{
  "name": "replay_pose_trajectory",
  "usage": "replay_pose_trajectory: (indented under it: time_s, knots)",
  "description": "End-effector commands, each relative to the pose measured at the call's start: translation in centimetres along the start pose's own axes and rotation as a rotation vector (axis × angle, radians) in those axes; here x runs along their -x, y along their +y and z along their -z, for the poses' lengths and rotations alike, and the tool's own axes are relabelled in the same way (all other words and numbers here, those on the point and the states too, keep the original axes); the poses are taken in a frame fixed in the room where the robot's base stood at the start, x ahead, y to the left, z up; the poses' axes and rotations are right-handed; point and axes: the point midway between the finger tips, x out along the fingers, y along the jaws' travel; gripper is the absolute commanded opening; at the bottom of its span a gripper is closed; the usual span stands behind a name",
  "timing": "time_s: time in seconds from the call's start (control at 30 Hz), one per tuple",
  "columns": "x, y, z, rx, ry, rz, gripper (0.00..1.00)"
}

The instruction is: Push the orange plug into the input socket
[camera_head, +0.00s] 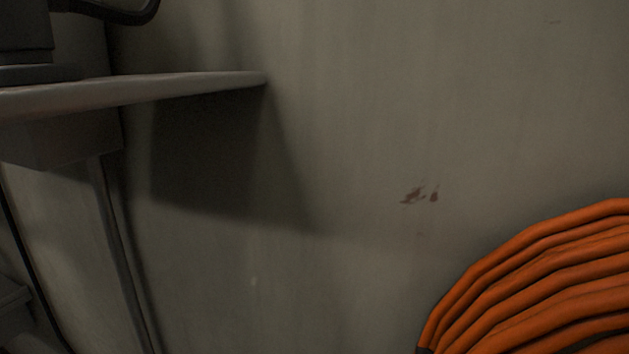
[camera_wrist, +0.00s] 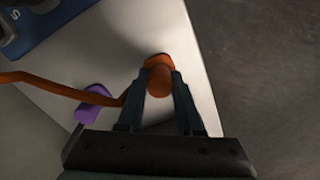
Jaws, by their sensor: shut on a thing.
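In the wrist view, my gripper (camera_wrist: 159,86) is shut on the orange plug (camera_wrist: 159,80), with one dark finger on each side of it. The plug's far end is at or close to a pale panel. I cannot tell whether it is in a socket, since the plug and fingers hide what lies beneath. An orange cable (camera_wrist: 55,88) runs from near the fingers to the left edge. The head view shows neither my gripper nor the plug.
A purple piece (camera_wrist: 93,103) is left of my gripper on the pale panel (camera_wrist: 120,45). A blue object (camera_wrist: 45,25) is at upper left. In the head view, a shelf (camera_head: 190,83) juts out at left, and a coiled orange hose or cable (camera_head: 545,285) is at lower right.

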Motion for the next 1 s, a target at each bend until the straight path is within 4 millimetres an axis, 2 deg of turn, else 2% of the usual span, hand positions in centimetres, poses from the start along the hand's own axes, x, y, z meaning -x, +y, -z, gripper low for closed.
replay_pose_trajectory:
  time_s: [1.0]
  knots:
    - [4.1,0.0,0.0,0.000,0.000,0.000,0.00]
